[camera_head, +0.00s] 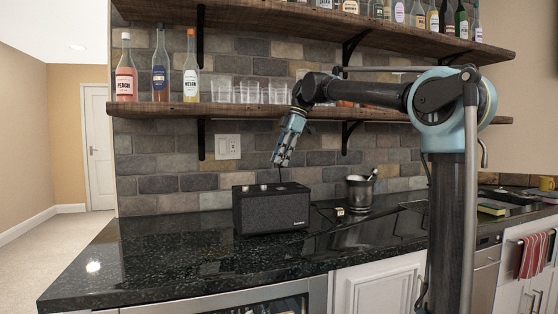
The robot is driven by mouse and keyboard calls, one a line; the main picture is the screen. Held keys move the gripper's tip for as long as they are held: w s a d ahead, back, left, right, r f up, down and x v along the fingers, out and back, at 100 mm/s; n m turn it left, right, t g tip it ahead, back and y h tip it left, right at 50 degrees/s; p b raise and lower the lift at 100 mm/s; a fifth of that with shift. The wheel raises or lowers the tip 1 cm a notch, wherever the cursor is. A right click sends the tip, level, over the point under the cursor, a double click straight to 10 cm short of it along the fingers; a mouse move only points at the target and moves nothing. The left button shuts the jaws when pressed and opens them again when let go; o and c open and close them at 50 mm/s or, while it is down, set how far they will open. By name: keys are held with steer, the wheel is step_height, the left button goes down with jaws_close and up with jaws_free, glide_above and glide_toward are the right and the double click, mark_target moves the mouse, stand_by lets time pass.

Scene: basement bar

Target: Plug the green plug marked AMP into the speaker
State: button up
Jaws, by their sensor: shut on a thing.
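The black box speaker (271,212) stands on the dark counter, with knobs on its top and a grille in front. My gripper (281,164) points down above and behind the speaker's top, apart from it. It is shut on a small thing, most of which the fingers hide. A thin dark line, like a cable, runs down from the fingertips behind the speaker. I cannot make out a green plug or the AMP mark. A small pale plug-like piece (340,211) lies on the counter right of the speaker, beside a dark cable (321,213).
A metal bucket (360,193) stands right of the speaker by the wall. A wooden shelf (240,112) with bottles and glasses hangs behind my gripper. A wall outlet (228,147) is at the left. The counter (150,258) is clear at left and front.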

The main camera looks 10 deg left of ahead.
mark_target(277, 189)
steer(key=shift+f, duration=0.15)
steer(key=shift+w+f, duration=0.1)
steer(key=shift+f, duration=3.45)
steer(key=shift+s, duration=0.2)
steer(key=shift+f, duration=0.2)
steer(key=shift+s+d+f, duration=0.2)
steer(key=shift+f, duration=0.2)
steer(key=o, duration=1.2)
steer(key=shift+s, duration=0.1)
steer(key=shift+w+a+f, duration=0.2)
steer(key=shift+w+f, duration=0.05)
steer(key=shift+w, duration=0.15)
steer(key=shift+d+r, duration=0.1)
